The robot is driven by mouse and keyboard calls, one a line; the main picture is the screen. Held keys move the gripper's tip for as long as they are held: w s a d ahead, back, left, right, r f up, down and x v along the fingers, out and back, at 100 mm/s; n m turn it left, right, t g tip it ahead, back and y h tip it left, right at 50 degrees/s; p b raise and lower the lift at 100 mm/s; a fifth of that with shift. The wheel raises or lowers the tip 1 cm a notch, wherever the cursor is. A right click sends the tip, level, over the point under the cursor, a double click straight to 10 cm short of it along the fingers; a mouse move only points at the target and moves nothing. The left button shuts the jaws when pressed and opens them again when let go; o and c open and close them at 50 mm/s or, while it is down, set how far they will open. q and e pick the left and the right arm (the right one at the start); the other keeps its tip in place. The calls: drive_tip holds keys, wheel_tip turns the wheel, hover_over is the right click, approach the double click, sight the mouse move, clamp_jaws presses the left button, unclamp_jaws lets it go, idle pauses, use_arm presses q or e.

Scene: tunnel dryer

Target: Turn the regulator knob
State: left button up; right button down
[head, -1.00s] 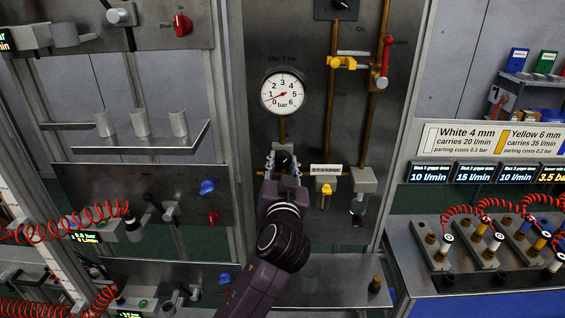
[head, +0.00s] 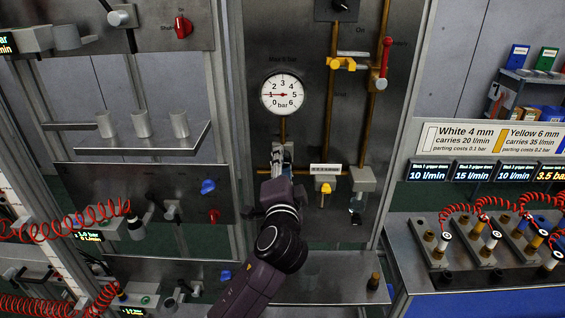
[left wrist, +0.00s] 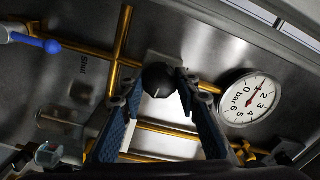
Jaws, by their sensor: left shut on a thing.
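The regulator knob (left wrist: 157,84) is black and round with a pale line on its face. It shows in the left wrist view between the two fingertips of my left gripper (left wrist: 161,78), which is shut on it. In the head view my left gripper (head: 281,158) is at the brass pipe below the gauge and hides the knob. The round white pressure gauge (head: 283,95) stands just above, its needle pointing left, near 1 bar. It also shows in the left wrist view (left wrist: 250,98), right of the knob. My right gripper is out of view.
A yellow valve handle (head: 325,188) and a small white label (head: 326,170) are close right of my gripper. A red lever (head: 385,56) and another yellow handle (head: 341,63) are higher on the panel. A steel shelf (head: 330,287) juts out below.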

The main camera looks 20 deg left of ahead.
use_arm(q)
drive_tip(key=m, duration=1)
drive_tip(key=shift+m+h, duration=0.3)
drive_tip(key=shift+f, duration=0.1)
idle(0.3)
drive_tip(key=o, duration=1.2)
drive_tip(key=shift+c, duration=0.2)
drive_tip(key=shift+s, duration=0.1)
drive_tip(key=v, duration=1.2)
